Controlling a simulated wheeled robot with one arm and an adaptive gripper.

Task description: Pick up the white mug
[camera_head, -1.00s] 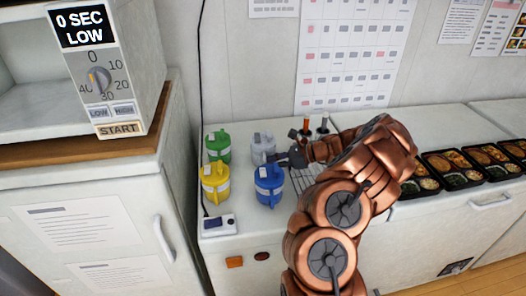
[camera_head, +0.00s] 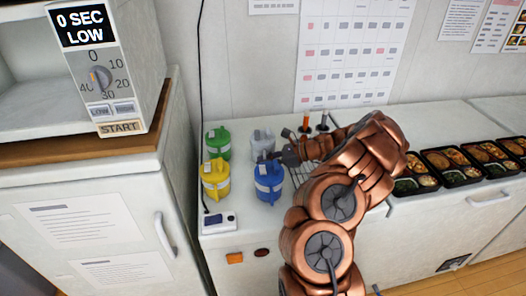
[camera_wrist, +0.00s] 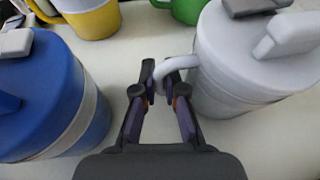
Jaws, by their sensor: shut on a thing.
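The white mug (camera_head: 262,143) is a pale grey-white lidded mug at the back right of a group of mugs on the counter. It also shows large at the right of the wrist view (camera_wrist: 250,70), upright, with its curved handle reaching left. My gripper (camera_wrist: 163,78) is shut on that handle, between the white mug and the blue mug. In the head view my gripper (camera_head: 272,157) is beside the white mug, just behind the blue one. The mug appears to stand on the counter.
The blue mug (camera_head: 269,183) is close in front, and at the left in the wrist view (camera_wrist: 45,95). A green mug (camera_head: 218,144) and yellow mug (camera_head: 215,181) stand to the left.

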